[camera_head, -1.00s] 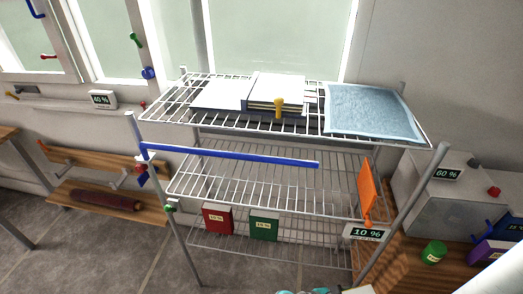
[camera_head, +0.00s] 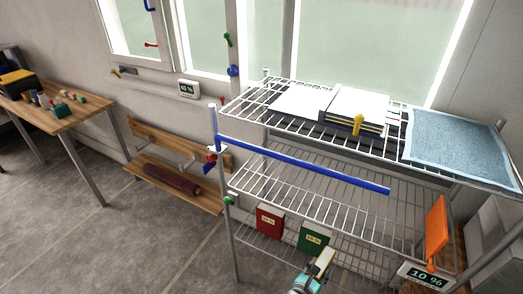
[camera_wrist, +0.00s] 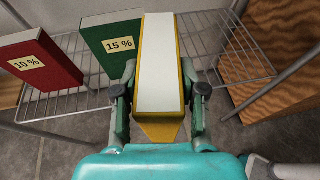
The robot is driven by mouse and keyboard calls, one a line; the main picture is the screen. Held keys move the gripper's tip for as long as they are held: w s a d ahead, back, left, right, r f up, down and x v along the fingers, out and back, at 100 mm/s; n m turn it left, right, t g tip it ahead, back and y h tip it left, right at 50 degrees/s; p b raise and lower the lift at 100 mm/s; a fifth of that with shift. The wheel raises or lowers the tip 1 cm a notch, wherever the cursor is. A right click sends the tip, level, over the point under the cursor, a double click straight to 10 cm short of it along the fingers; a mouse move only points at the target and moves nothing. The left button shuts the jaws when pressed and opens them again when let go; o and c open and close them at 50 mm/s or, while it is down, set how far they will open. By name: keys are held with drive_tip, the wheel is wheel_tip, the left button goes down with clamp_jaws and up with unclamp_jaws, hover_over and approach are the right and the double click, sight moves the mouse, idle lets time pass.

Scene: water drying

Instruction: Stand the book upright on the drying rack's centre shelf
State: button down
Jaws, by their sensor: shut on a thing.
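My gripper (camera_wrist: 160,108) is shut on a book with yellow covers and a white page block (camera_wrist: 158,62). In the wrist view the book points away from me, page edges facing the camera. In the head view the teal gripper (camera_head: 313,272) and the book (camera_head: 322,263) are low, in front of the drying rack's bottom shelf. The drying rack's centre shelf (camera_head: 330,195) is a wire grid above and beyond them, with no book on it. The book is apart from that shelf.
A blue bar (camera_head: 300,163) runs along the centre shelf's front. An orange panel (camera_head: 436,230) stands at its right end. Red (camera_head: 269,219) and green (camera_head: 312,236) books stand on the bottom shelf. An open book (camera_head: 355,108) and blue pad (camera_head: 455,143) lie on top.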

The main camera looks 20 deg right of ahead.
drive_tip(key=w+a+r+n+t+y, duration=0.3)
drive_tip(key=w+a+r+n+y, duration=0.1)
drive_tip(key=w+a, duration=0.3)
drive_tip(key=w+a+r+n+t+y, duration=0.3)
drive_tip(key=w+a+r+n+y, duration=0.1)
drive_tip(key=w+a+r, duration=0.2)
drive_tip(key=shift+w+a+r, duration=0.35)
drive_tip(key=shift+w+a, duration=0.3)
drive_tip(key=shift+a, duration=0.45)
